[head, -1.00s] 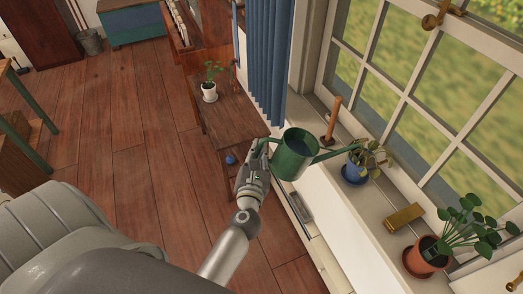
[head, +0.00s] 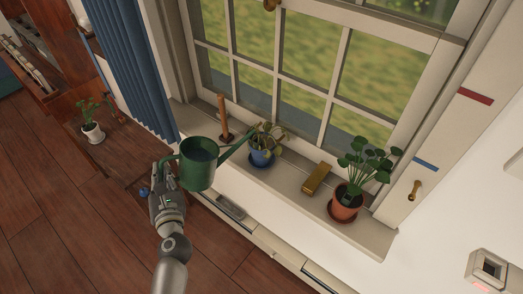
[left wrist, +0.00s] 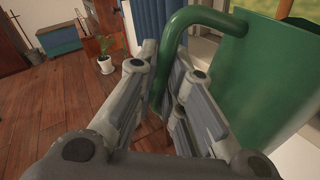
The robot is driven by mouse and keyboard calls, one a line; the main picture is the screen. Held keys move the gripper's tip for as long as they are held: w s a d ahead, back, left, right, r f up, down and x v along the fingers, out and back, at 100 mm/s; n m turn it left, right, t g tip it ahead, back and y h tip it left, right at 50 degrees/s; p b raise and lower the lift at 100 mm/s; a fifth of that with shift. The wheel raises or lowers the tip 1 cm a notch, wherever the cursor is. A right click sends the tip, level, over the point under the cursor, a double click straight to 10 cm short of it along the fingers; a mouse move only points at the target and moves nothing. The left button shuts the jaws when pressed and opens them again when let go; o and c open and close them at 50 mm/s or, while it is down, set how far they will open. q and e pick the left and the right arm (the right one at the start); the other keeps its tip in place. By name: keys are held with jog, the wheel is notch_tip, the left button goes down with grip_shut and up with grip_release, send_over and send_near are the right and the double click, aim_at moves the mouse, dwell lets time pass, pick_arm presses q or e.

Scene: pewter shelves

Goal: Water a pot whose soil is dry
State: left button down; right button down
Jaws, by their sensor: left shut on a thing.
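My left gripper (head: 165,188) is shut on the handle of a green watering can (head: 199,172). The can is held up in front of the window sill, with its spout pointing right toward a blue pot (head: 262,157) with a drooping plant. In the left wrist view the can's handle (left wrist: 172,50) passes between the fingers. A terracotta pot (head: 344,205) with a leafy green plant stands at the right of the sill. The soil in the pots is too small to judge. My right gripper is out of view.
A brass block (head: 317,179) lies on the sill (head: 291,187) between the blue and terracotta pots. A wooden-handled tool (head: 223,117) stands behind the can. The blue curtain (head: 133,65) hangs left of the window. A wall device (head: 487,268) is at lower right.

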pick_arm(q)
jog(key=shift+r+p, duration=0.55)
jog(key=shift+r, duration=0.2)
jog(key=shift+r+p, duration=0.1)
jog(key=shift+p, duration=0.25)
jog(key=shift+r+p, duration=0.2)
jog(key=shift+p, duration=0.15)
jog(key=shift+r+m+p, duration=0.35)
jog(key=shift+m+p, duration=0.05)
jog(key=shift+p, duration=0.1)
jog(key=shift+r, duration=0.1)
dwell(0.4)
jog(key=shift+r+p, duration=0.25)
jog(key=shift+p, duration=0.25)
jog(key=shift+w+d+r+m+p, duration=0.1)
jog(key=shift+r+m+p, duration=0.2)
jog(key=shift+r+p, duration=0.35)
dwell(1.3)
